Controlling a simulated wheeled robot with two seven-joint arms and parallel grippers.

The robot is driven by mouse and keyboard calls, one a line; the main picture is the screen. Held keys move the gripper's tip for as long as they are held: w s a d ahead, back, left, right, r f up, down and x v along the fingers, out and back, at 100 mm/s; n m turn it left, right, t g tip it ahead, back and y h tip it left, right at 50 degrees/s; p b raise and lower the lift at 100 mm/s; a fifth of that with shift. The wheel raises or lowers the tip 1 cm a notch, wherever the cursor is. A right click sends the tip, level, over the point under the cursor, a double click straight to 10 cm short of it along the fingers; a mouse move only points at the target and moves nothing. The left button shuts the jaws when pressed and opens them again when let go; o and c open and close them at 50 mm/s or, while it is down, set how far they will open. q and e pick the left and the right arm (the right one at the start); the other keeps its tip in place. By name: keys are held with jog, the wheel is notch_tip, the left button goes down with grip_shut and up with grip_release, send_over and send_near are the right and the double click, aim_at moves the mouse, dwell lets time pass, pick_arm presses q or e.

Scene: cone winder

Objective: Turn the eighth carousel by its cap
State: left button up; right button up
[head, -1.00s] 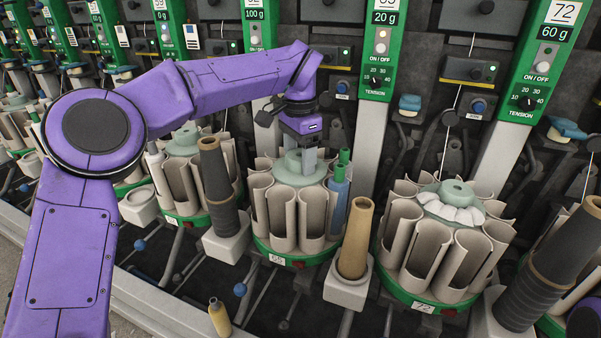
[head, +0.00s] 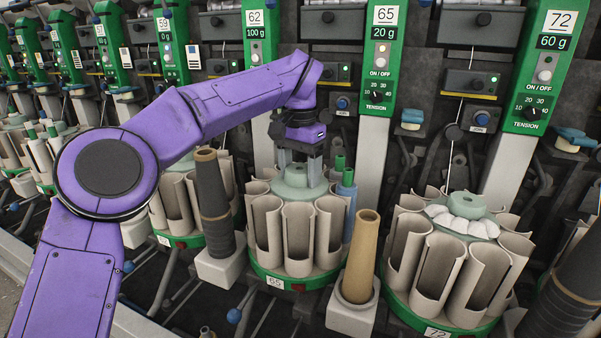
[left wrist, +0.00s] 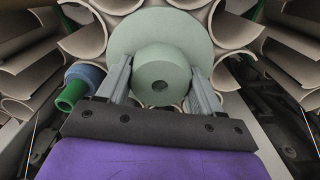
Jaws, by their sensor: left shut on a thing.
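The carousel labelled 65 (head: 268,232) stands near the middle of the head view, a green-based ring of beige open tubes. Its pale green cap (head: 299,193) is a wide disc with a round knob. The cap also shows in the left wrist view (left wrist: 160,72), its knob between the two fingers. My left gripper (head: 300,172) comes down from above and is shut on the cap's knob, one finger on each side. Blue and green cones (head: 346,192) stand in tubes at the carousel's right side. My right gripper is not in view.
The carousel labelled 72 (head: 437,328) stands to the right, with white material around its cap. A tan cone (head: 361,258) and a dark cone (head: 214,205) stand on white holders in front. Green panels (head: 383,50) and machine parts rise behind.

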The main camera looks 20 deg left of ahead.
pick_arm(q)
jog(key=o, duration=1.5)
notch_tip(320, 180, up, 11)
jog(key=p, duration=0.5)
jog(key=shift+f, duration=0.2)
